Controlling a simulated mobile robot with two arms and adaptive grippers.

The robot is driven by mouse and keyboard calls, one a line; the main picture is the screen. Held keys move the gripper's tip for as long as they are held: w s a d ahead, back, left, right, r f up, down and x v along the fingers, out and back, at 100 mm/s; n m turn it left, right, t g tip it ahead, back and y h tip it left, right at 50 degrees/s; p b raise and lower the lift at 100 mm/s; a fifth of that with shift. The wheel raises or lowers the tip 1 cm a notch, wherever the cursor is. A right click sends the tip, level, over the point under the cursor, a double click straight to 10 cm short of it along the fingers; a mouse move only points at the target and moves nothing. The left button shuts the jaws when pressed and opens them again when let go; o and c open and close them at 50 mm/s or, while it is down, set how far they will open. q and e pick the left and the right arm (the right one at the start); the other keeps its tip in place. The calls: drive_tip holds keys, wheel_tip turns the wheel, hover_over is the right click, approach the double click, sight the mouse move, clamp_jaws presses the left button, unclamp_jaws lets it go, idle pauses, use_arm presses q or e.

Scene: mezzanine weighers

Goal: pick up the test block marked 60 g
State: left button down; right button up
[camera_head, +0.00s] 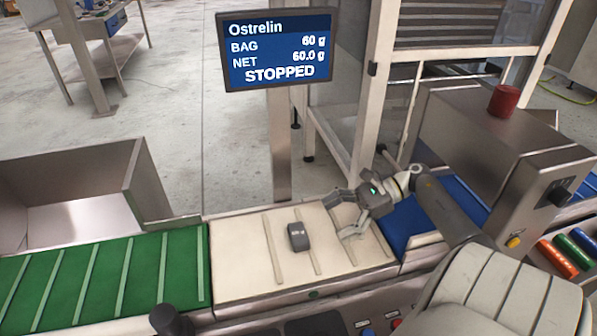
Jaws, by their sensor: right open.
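A small dark grey block (299,237) sits on the cream weighing belt (238,262), near its middle and against a raised slat. Its marking is too small to read. My right gripper (338,217) reaches in from the right over the same belt. Its two fingers are spread, one toward the back and one toward the front, and both point left at the block. The gripper is empty and a short gap separates it from the block. My left gripper does not show clearly.
The screen (278,49) reads Ostrelin, bag 60 g, net 60.0 g, STOPPED. A green slatted belt (110,276) lies to the left and a blue belt (408,222) to the right. A steel housing (480,150) with a red cap (504,100) stands at right.

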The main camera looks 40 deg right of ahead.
sight(302, 232)
drive_tip(key=shift+x, duration=1.05)
drive_tip(key=p+x, duration=0.2)
drive_tip(key=x, duration=0.2)
drive_tip(key=shift+w+a, duration=0.1)
drive_tip(key=shift+w, duration=0.2)
drive_tip(key=shift+w+a+f, duration=0.1)
drive_tip(key=shift+a+f, duration=0.05)
drive_tip(key=shift+f, duration=0.05)
drive_tip(key=c, duration=1.1)
drive_tip(key=shift+c, duration=0.4)
drive_tip(key=shift+r, duration=0.1)
